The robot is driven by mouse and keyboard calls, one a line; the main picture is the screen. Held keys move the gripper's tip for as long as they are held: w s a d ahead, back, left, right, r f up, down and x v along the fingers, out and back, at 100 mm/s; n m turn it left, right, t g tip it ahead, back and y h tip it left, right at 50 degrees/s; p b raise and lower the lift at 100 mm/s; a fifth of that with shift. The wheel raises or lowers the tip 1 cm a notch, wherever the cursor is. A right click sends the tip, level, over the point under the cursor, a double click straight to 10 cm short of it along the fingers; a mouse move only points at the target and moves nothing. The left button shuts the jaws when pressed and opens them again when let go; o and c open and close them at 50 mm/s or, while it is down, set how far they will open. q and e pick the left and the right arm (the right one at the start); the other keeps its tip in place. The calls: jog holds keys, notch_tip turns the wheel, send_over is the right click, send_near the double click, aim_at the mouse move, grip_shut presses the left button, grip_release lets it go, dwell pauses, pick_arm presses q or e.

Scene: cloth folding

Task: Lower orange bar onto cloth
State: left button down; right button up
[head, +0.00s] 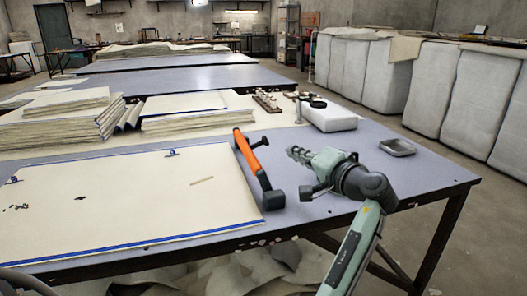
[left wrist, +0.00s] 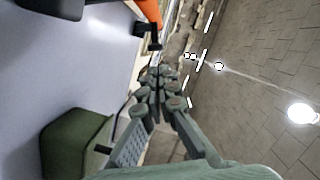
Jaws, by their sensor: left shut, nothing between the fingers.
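The orange bar (head: 249,152), with black end pieces, is at the right edge of the cream cloth (head: 130,195). Its near black end shows past the cloth's edge, over the blue-grey table; I cannot tell whether the bar touches the surface. The cloth lies flat, with blue edge strips and a few dark marks. My left gripper (head: 292,153) is to the right of the bar, apart from it, shut and empty, pointing left. In the left wrist view its closed fingers (left wrist: 157,72) show below part of the orange bar (left wrist: 150,12). My right gripper is not seen.
Stacked folded cloths (head: 62,118) and a flatter pile (head: 185,122) lie behind the cloth. A white block (head: 328,117) and a dark tray (head: 397,147) are behind the gripper. The table's right edge (head: 460,190) is close; large pale bales stand beyond it.

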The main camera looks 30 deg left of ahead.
pick_arm(q)
send_near(253, 147)
jog(key=w+a+r, duration=0.1)
jog(key=w+a, duration=0.2)
jog(key=w, duration=0.2)
jog(key=shift+s+a+f+p, duration=0.4)
jog(key=shift+s+f+p, duration=0.1)
jog(key=shift+s+p, duration=0.15)
jog(key=shift+s+a+f, duration=0.3)
jog(key=shift+s+a, duration=0.05)
jog(key=shift+s, duration=0.2)
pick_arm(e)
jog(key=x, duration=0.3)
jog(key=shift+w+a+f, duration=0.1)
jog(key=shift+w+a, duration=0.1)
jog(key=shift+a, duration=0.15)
pick_arm(q)
jog(key=shift+a, duration=0.2)
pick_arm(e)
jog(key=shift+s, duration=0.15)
